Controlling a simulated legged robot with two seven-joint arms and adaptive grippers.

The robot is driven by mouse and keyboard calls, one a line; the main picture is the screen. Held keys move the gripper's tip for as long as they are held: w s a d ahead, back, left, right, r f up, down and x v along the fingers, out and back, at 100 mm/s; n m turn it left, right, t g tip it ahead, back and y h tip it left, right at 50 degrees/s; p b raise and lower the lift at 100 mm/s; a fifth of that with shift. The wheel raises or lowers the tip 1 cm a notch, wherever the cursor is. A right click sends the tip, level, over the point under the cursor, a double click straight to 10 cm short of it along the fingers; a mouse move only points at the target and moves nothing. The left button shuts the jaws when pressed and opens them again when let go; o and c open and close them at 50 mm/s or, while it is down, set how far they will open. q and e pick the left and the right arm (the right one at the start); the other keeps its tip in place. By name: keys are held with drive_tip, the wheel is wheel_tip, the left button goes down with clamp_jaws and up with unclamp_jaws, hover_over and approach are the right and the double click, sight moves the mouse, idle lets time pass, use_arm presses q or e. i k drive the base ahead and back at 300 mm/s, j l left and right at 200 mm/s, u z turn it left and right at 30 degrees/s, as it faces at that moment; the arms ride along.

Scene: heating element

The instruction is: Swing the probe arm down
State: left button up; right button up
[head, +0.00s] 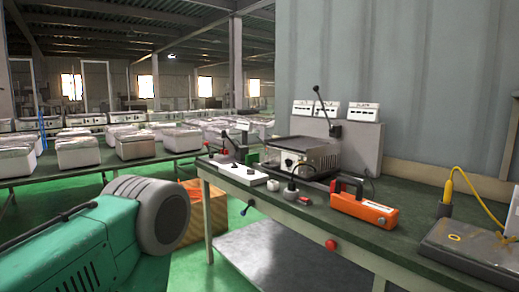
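A thin black arm with a round knob at its top (325,108) stands raised and tilted at the back of the bench. It looks like the probe arm. Its lower end meets a dark block just behind a heating unit (292,160), which has a dark flat top and a pale front with a dial. The arm's tip is well above that flat top and apart from it. Neither of my grippers can be made out in the head view.
The dark green bench (408,240) also holds an orange tool (364,209), a white socket strip (239,173) and a grey box (470,246) with a yellow cable. A teal machine (85,245) stands in the left foreground. White boxes (78,152) fill tables behind.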

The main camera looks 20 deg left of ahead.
sight(316, 89)
drive_tip(key=u, duration=0.1)
drive_tip(key=i+j+z, duration=0.1)
drive_tip(key=z, duration=0.65)
drive_tip(key=i+j+z, duration=0.3)
drive_tip(key=j, duration=0.3)
drive_tip(key=i+j+z, duration=0.1)
drive_tip(key=i+j, duration=0.2)
drive_tip(key=i+j+z, duration=0.15)
drive_tip(key=j, duration=0.25)
drive_tip(key=i+j+z, duration=0.15)
drive_tip(key=j, duration=0.25)
